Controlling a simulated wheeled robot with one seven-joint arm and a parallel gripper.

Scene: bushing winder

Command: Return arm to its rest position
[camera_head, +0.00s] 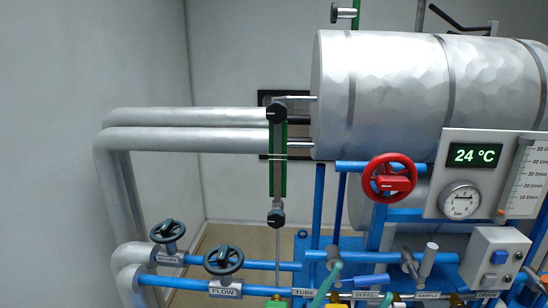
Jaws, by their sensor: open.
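Neither my arm nor my gripper shows in the camera_head view, so where it is cannot be seen. The view holds a pipe and tank installation. A large silver tank (400,95) lies across the upper right. A red handwheel (390,178) sits on blue piping below the tank. A panel with a green "24 °C" display (475,155) and a round bar gauge (459,201) stands to its right.
Grey insulated pipes (190,140) run from the tank to the left and bend down. Two black handwheels (223,258) sit at the lower left. A vertical sight tube (278,165) stands before the tank. Small levers (326,284) crowd the bottom. The left wall side is clear.

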